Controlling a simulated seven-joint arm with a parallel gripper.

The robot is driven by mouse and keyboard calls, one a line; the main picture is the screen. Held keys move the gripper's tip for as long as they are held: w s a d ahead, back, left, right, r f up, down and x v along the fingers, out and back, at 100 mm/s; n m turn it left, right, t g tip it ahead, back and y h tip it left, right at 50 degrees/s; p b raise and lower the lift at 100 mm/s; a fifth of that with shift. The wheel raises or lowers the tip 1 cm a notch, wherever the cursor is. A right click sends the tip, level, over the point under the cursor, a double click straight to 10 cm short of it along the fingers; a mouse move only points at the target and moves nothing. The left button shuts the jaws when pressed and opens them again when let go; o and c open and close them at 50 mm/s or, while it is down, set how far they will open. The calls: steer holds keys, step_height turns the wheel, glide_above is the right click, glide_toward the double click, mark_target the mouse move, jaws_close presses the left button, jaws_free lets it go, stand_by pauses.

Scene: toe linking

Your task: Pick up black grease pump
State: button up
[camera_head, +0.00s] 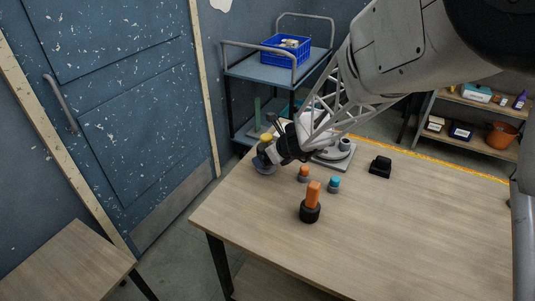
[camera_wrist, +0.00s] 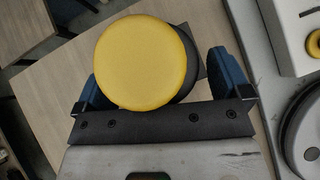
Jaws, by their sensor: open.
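A yellow-topped item with a dark body stands near the table's far left edge in the head view (camera_head: 266,138). In the wrist view its round yellow top (camera_wrist: 140,62) fills the space between my blue fingers, with dark body showing at its right. My gripper (camera_head: 268,157) is open around it; the wrist view shows the gripper (camera_wrist: 160,72) with a finger on each side. I cannot tell whether either finger touches it. No label names the black grease pump; an orange-topped item with a black base (camera_head: 311,207) stands nearer the front.
Small orange-topped (camera_head: 304,174) and teal-topped (camera_head: 334,185) pieces and a black block (camera_head: 380,167) stand on the wooden table (camera_head: 400,235). A grey fixture (camera_head: 340,155) is right of my gripper. A cart (camera_head: 265,70) with a blue crate (camera_head: 287,49) stands behind. The front of the table is clear.

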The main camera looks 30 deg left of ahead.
mark_target(269, 138)
steer(key=shift+c, duration=0.4)
steer(key=c, duration=1.1)
steer(key=shift+o, duration=0.2)
steer(key=shift+r, duration=5)
